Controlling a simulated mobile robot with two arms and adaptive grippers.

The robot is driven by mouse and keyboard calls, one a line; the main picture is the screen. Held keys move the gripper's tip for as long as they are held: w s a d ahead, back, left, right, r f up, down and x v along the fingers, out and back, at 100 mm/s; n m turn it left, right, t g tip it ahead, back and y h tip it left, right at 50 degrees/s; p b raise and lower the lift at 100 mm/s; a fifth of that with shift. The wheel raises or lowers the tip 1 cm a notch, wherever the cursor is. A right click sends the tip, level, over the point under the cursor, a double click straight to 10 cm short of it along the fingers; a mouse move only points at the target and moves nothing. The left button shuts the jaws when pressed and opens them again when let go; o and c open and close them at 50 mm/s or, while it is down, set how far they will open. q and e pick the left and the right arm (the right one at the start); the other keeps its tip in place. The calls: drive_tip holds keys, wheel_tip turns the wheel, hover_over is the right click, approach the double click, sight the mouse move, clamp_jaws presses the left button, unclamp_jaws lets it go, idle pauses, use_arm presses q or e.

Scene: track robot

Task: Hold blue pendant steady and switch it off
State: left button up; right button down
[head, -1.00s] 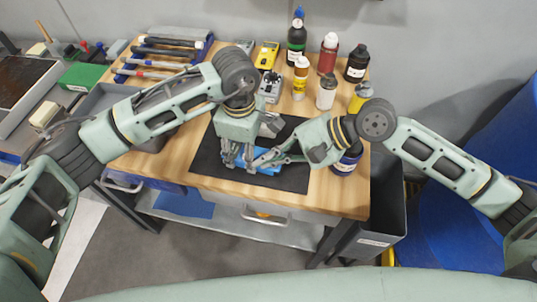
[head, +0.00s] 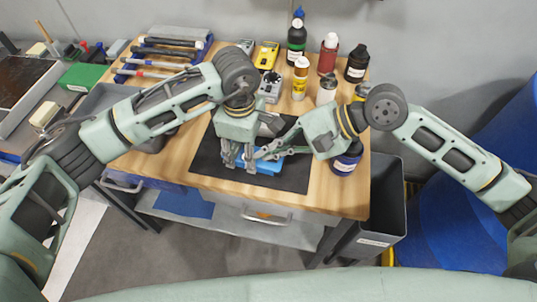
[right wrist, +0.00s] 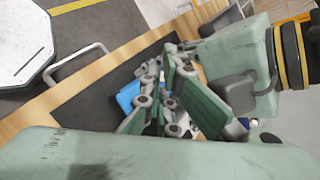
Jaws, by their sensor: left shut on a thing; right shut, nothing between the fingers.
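The blue pendant (head: 266,167) lies on the black mat (head: 290,178) at the front of the wooden bench. My left gripper (head: 240,164) comes down from above and is shut on the pendant's left part. My right gripper (head: 258,154) is shut with nothing between its fingers, reaching in from the right with its tips over or at the pendant's upper edge. I cannot tell whether the tips touch it. In the right wrist view the pendant (right wrist: 127,96) shows as a blue patch, mostly hidden behind the fingers. Its switch is not visible.
Several bottles stand behind the mat, including a red one (head: 328,55) and a black one (head: 357,62). Yellow and grey devices (head: 267,55) are at the back. A dark bin (head: 388,200) is at the right.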

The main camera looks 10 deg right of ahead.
drive_tip(key=r, duration=0.3)
drive_tip(key=shift+s+d, duration=0.1)
drive_tip(key=shift+d, duration=0.1)
use_arm(q)
drive_tip(key=o, duration=1.6)
drive_tip(key=shift+o, duration=0.2)
drive_tip(key=shift+r, duration=0.1)
